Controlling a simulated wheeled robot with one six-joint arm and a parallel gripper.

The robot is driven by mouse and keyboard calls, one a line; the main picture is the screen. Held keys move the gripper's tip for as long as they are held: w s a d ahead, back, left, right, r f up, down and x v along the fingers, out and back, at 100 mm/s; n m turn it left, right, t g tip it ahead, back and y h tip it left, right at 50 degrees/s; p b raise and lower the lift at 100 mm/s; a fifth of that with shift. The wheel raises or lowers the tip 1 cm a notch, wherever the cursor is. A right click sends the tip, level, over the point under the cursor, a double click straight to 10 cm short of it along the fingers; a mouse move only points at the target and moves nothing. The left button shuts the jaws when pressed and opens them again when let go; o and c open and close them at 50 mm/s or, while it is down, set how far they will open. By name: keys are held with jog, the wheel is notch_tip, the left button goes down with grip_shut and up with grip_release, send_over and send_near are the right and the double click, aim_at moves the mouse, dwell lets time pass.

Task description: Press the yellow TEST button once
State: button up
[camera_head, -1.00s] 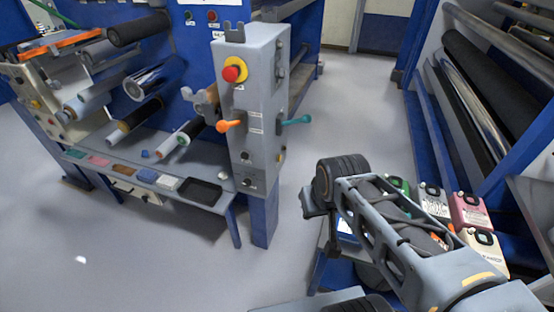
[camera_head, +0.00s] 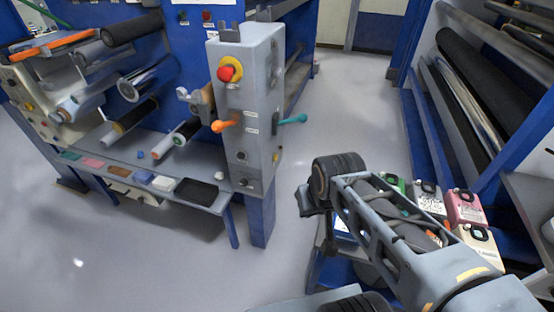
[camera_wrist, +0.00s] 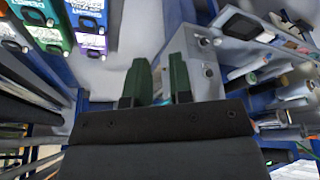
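A grey control column (camera_head: 238,125) stands left of centre in the head view. On its narrower right side is a small yellow button (camera_head: 276,157); its label is too small to read. The front face carries a red mushroom knob on a yellow ring (camera_head: 229,70), an orange lever (camera_head: 225,126) and small dark knobs. A teal lever (camera_head: 291,120) sticks out of the right side. My gripper (camera_wrist: 161,82) shows in the wrist view with two green fingers apart and nothing between them. It is apart from the column. The head view does not show the fingers clearly.
A grey shelf (camera_head: 143,193) with small trays and several rollers is at the left. Several coloured jugs (camera_head: 465,207) stand beside my arm at the right. A blue rack with large rollers (camera_head: 490,60) is at far right. Open floor (camera_head: 345,110) lies between column and rack.

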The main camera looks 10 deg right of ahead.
grip_shut()
dwell(1.3)
